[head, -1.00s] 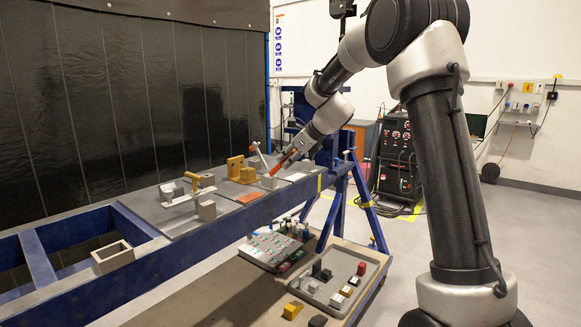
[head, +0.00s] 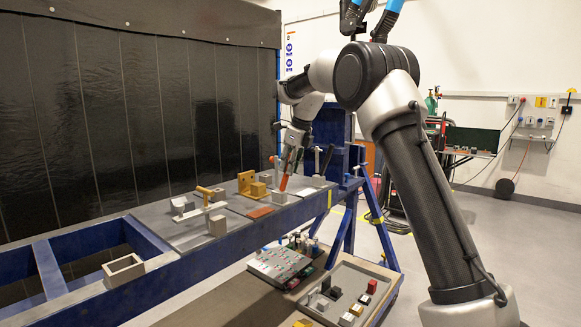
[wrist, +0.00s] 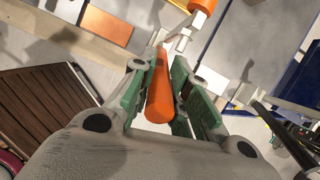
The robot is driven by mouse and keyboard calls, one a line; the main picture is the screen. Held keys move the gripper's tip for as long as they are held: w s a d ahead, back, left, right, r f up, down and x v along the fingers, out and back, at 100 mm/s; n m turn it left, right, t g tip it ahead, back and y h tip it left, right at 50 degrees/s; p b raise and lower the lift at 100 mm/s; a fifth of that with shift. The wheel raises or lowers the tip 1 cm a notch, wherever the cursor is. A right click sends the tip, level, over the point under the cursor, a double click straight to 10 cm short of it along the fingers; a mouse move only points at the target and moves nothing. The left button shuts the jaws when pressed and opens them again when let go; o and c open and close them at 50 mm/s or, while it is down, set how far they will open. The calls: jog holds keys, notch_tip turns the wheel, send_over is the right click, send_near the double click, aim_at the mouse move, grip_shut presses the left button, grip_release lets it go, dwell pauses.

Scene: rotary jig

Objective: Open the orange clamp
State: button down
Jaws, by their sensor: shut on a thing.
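The orange clamp's handle (head: 284,182) is a long orange bar, standing steeply at the far part of the bench fixture. My gripper (head: 287,168) is at its upper end, with the fingers around it. In the wrist view the orange handle (wrist: 158,92) lies lengthwise between the green-padded fingers of my gripper (wrist: 160,76), which are shut on it. A pale metal part (wrist: 182,40) and a second orange piece (wrist: 202,5) show beyond the fingertips. The clamp's base and pivot are hard to make out in the head view.
A second lever with an orange tip (head: 273,159) stands close to my gripper. A yellow angle block (head: 248,183), a toggle clamp with a yellow handle (head: 206,191) and grey blocks (head: 217,225) stand on the blue bench. A lower shelf holds a tray (head: 347,293) of parts.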

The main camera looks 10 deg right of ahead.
jog(key=shift+w+a+r, duration=0.1)
jog(key=c, duration=1.3)
grip_release()
jog(key=v, duration=1.1)
jog(key=shift+s+d+r, duration=0.2)
jog(key=shift+s+r, duration=0.05)
jog(key=shift+r, duration=0.1)
